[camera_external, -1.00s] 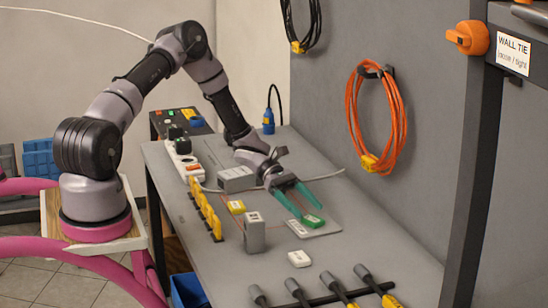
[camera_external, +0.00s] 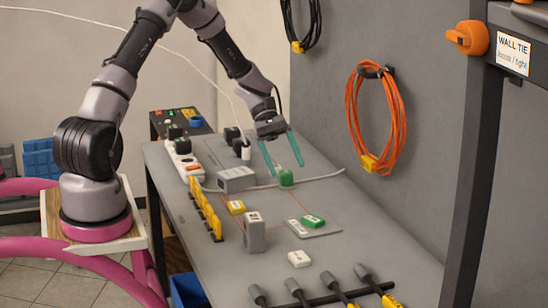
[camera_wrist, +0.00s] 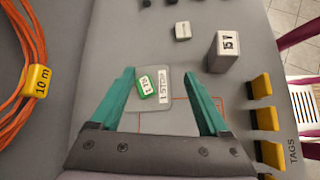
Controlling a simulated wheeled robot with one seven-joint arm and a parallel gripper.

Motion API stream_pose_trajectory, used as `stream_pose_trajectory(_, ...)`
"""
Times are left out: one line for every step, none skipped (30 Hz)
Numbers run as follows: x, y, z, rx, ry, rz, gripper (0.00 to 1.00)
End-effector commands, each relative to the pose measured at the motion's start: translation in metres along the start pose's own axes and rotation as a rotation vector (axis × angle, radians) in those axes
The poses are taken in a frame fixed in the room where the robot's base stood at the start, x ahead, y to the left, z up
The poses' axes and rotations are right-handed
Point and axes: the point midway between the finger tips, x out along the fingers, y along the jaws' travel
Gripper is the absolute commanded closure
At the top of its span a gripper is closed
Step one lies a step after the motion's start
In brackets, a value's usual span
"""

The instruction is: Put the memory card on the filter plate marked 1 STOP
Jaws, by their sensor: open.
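A small green block with a white label, apparently the memory card (camera_external: 314,220), lies flat on a thin grey plate (camera_external: 326,230). In the wrist view the green card (camera_wrist: 141,88) sits on the left part of the plate (camera_wrist: 153,106), beside a white label reading 1 STOP. My gripper (camera_external: 287,170) is open and empty, raised above the table, farther back than the plate and apart from the card. In the wrist view its green fingers (camera_wrist: 158,76) appear on either side of the card and label.
Yellow tags (camera_external: 207,215) line the left edge; dark-handled tools (camera_external: 330,281) lie in front.

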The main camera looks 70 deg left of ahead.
Motion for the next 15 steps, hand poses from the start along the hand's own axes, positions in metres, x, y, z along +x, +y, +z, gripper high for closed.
stream_pose_trajectory(-0.007,0.000,0.027,0.096,0.062,-0.050,0.21)
stream_pose_trajectory(-0.012,-0.002,0.039,0.149,0.095,-0.077,0.21)
stream_pose_trajectory(-0.017,-0.005,0.056,0.221,0.139,-0.114,0.21)
stream_pose_trajectory(-0.021,-0.007,0.069,0.276,0.170,-0.141,0.21)
stream_pose_trajectory(-0.025,-0.010,0.081,0.330,0.202,-0.168,0.21)
stream_pose_trajectory(-0.030,-0.014,0.097,0.401,0.244,-0.202,0.21)
stream_pose_trajectory(-0.035,-0.017,0.110,0.455,0.274,-0.228,0.21)
stream_pose_trajectory(-0.039,-0.020,0.122,0.511,0.304,-0.253,0.21)
stream_pose_trajectory(-0.045,-0.025,0.137,0.581,0.345,-0.285,0.21)
stream_pose_trajectory(-0.049,-0.029,0.149,0.634,0.374,-0.309,0.21)
stream_pose_trajectory(-0.054,-0.034,0.160,0.688,0.403,-0.332,0.21)
stream_pose_trajectory(-0.060,-0.040,0.175,0.759,0.442,-0.362,0.21)
stream_pose_trajectory(-0.064,-0.045,0.185,0.812,0.471,-0.384,0.21)
stream_pose_trajectory(-0.069,-0.050,0.196,0.865,0.499,-0.406,0.21)
stream_pose_trajectory(-0.075,-0.057,0.210,0.935,0.537,-0.433,0.21)
